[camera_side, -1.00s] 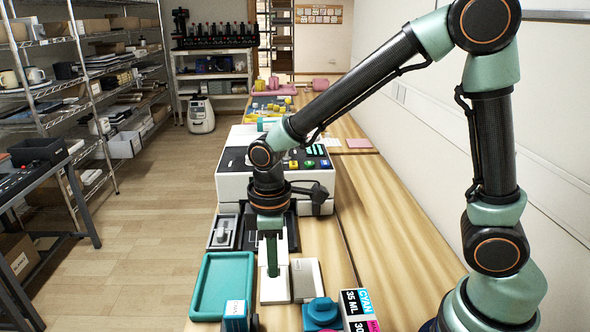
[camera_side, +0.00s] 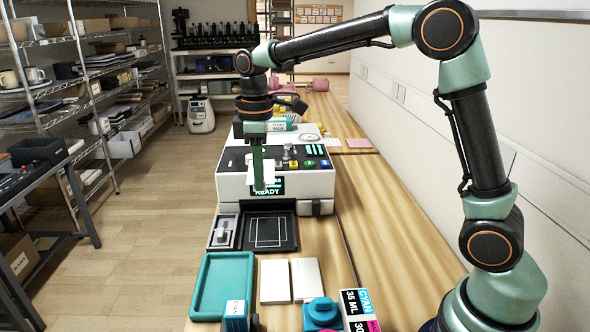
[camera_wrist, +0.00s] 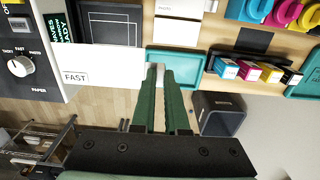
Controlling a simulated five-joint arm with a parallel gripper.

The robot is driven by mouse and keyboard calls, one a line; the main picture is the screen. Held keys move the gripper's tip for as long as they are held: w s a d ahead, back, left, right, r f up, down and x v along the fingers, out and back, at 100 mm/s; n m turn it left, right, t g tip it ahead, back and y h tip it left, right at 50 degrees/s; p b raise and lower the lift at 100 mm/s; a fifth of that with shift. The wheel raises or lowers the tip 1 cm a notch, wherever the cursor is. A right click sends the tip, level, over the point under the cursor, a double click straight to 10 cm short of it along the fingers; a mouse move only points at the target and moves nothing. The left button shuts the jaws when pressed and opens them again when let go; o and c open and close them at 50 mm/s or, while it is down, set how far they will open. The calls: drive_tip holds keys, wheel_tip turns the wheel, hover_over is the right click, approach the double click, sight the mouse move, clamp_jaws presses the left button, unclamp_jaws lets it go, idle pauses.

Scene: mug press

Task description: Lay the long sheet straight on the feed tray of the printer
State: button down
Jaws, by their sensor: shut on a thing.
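My gripper (camera_side: 258,184) is shut on a white sheet (camera_side: 268,177) and holds it up in front of the printer (camera_side: 304,188). In the wrist view the sheet (camera_wrist: 108,66) reaches left from my fingertips (camera_wrist: 158,70) and bears the word FAST. The feed tray (camera_side: 290,233) is dark with a white outline and lies empty at the printer's front, below and nearer than my gripper. The tray also shows in the wrist view (camera_wrist: 113,27).
Two pale flat stacks, one left (camera_side: 274,281) and one right (camera_side: 306,279), lie on the table before the feed tray. A teal tray (camera_side: 196,300) is to their left. A grey fixture (camera_side: 222,232) stands left of the feed tray. Ink boxes (camera_side: 357,308) stand at front right.

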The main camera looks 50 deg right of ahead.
hover_over(268, 248)
drive_tip(key=shift+s+a+f, duration=0.1)
drive_tip(key=shift+a+f, duration=0.1)
drive_tip(key=shift+f, duration=0.05)
drive_tip(key=shift+d+f, duration=0.2)
wheel_tip(268, 248, down, 20)
drive_tip(key=shift+r, duration=0.2)
drive_tip(key=shift+f, duration=0.15)
drive_tip(key=c, duration=0.9)
unclamp_jaws()
drive_tip(key=shift+c, duration=0.2)
